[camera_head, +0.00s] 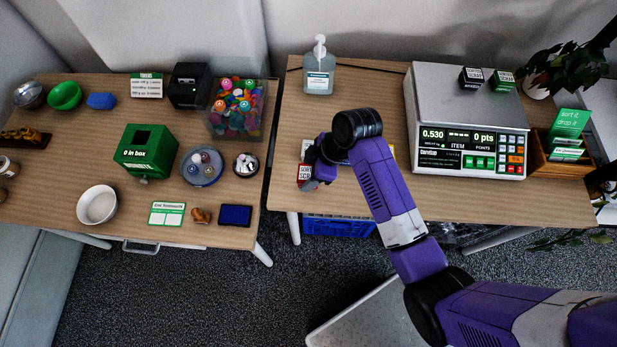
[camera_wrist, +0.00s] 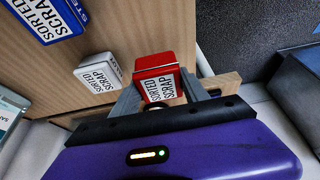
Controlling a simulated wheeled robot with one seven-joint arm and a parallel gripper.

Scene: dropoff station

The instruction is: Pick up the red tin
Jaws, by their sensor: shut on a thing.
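The red tin (camera_wrist: 157,66) has a white label reading "SORTED SCRAP". In the wrist view it sits between the two grey fingers of my gripper (camera_wrist: 160,90), which is shut on it. In the head view the red tin (camera_head: 304,173) shows at the left end of the right table, partly hidden by my gripper (camera_head: 316,176). I cannot tell whether it is clear of the tabletop. A white tin (camera_wrist: 98,74) with the same wording stands close beside it in the wrist view, apart from the fingers.
A blue "SORTED SCRAP" item (camera_wrist: 48,18) lies beyond the white tin. The right table (camera_head: 370,85) also bears a pump bottle (camera_head: 319,80), a scale (camera_head: 470,149) with two small tins on it, and a wooden card box (camera_head: 560,155). The left table (camera_head: 60,160) is crowded.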

